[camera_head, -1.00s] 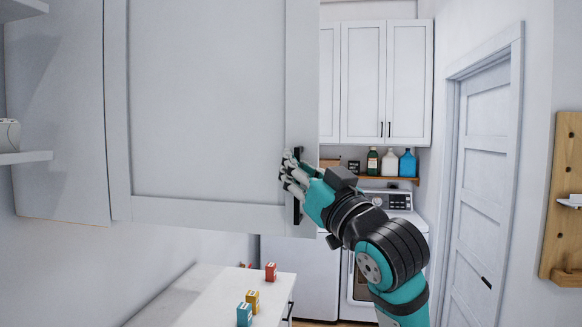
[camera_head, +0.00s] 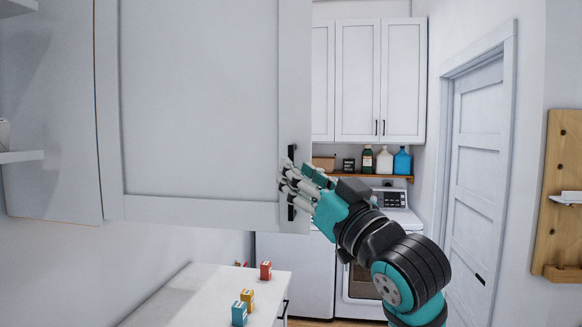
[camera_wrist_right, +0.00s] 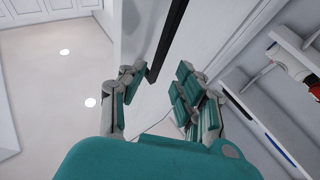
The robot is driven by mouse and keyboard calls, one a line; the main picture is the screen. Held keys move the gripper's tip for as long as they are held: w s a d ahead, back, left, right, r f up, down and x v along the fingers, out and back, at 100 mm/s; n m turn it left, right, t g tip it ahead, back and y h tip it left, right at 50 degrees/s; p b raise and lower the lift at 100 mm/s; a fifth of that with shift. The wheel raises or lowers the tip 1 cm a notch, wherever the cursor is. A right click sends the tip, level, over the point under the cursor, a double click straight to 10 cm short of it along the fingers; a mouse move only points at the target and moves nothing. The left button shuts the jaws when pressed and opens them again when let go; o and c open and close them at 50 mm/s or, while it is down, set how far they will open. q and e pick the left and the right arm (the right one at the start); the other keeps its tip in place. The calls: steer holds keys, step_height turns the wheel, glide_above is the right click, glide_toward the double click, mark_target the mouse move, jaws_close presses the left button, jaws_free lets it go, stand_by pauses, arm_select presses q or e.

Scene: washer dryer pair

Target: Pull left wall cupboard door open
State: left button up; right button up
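The cupboard door (camera_head: 200,100) is a large pale panel filling the upper left of the head view. Its black vertical handle (camera_head: 291,207) is near the lower right edge. The handle also shows in the right wrist view (camera_wrist_right: 168,42). My right gripper (camera_head: 300,188) is at the handle in the head view. In the wrist view its fingers (camera_wrist_right: 155,88) are spread apart on either side of the handle's lower end, with a gap between. I cannot tell whether any finger touches it. No opening along the door's edge is clear. My left gripper is not in view.
Behind are another wall cupboard (camera_head: 358,80), bottles on a shelf (camera_head: 385,160) and a white appliance (camera_head: 400,215). A room door (camera_head: 480,170) is at right.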

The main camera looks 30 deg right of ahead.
steer(key=shift+v, duration=2.05)
steer(key=shift+s+d, duration=0.1)
